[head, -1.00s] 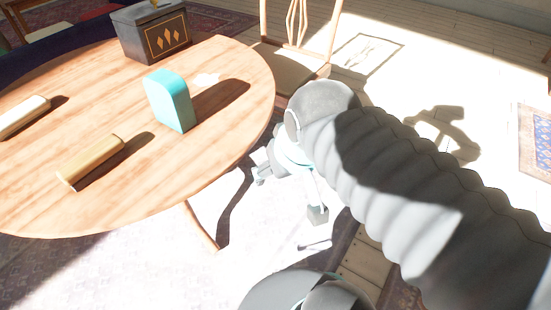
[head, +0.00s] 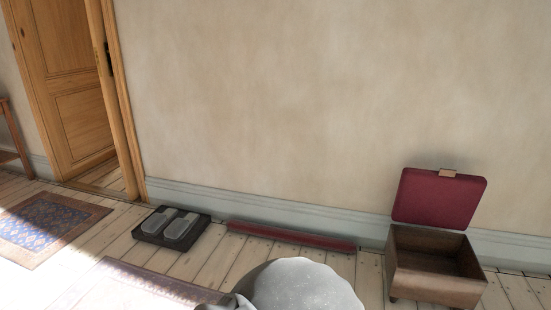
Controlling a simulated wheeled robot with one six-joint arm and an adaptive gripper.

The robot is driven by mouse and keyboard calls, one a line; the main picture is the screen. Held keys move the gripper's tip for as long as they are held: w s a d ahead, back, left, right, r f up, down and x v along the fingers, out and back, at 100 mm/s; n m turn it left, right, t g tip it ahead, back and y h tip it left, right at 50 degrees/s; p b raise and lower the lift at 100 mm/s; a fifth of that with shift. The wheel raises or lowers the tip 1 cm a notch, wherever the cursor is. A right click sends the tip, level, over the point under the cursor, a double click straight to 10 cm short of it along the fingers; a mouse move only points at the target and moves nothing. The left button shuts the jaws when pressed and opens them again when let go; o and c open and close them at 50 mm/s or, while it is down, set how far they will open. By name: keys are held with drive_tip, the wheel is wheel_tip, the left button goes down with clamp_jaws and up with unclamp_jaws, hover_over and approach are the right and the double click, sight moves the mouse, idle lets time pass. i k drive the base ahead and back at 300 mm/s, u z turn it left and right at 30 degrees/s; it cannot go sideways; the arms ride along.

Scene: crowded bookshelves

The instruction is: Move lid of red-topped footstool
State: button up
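The footstool (head: 430,284) stands on the floor against the wall at the right in the head view. It is a brown box on short legs, and its inside looks empty. Its red padded lid (head: 437,199) is raised, standing up at the back near the wall. A small tan tab (head: 447,173) sits at the lid's top edge. A grey rounded part of my arm shows at the bottom middle, left of the footstool and apart from it. My gripper's fingers do not show.
A dark tray (head: 146,236) with grey slippers (head: 181,226) lies by the wall. A long red strip (head: 290,236) lies along the skirting. A wooden door (head: 75,90) stands at the left, with a blue patterned rug (head: 45,226) before it. Bare floorboards lie between.

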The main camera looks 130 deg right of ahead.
sight(444, 198)
drive_tip(key=z, duration=5.2)
drive_tip(key=i, duration=1.5)
drive_tip(key=z, duration=0.35)
drive_tip(key=i, duration=0.95)
drive_tip(key=z, duration=0.45)
